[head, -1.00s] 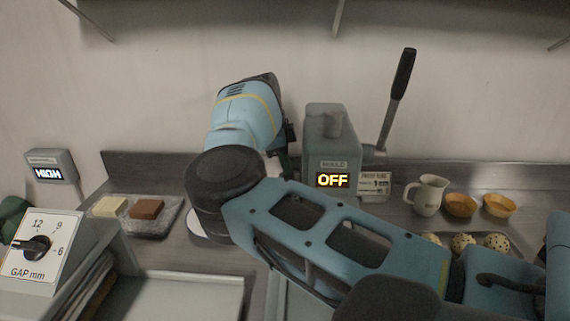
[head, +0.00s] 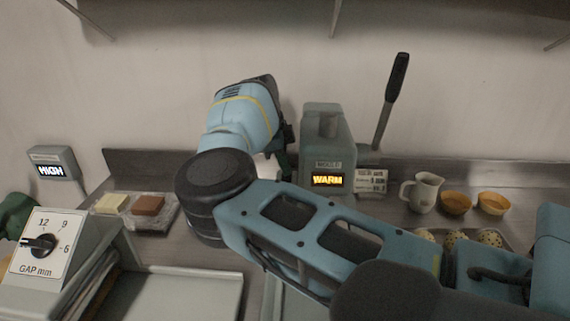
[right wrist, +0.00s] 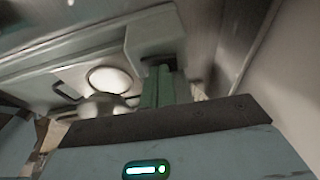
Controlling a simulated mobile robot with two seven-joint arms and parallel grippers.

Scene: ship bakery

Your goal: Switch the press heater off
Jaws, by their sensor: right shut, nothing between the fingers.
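The press (head: 325,140) is a grey-green box by the back wall, with a long black-handled lever (head: 396,78) on its right. Its front display (head: 327,180), under a mould label, glows WARM. My right gripper (head: 284,163) is dark green and stands against or close to the press's left side, partly hidden by my own arm. In the right wrist view its fingers (right wrist: 164,88) are together and empty, close to a grey-green housing (right wrist: 160,40). I cannot tell whether they touch it. No heater switch shows clearly.
A tray (head: 160,219) holds a pale and a brown block. A jug (head: 422,191), two orange bowls (head: 456,203) and speckled balls (head: 490,237) are at right. My right arm crosses the counter.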

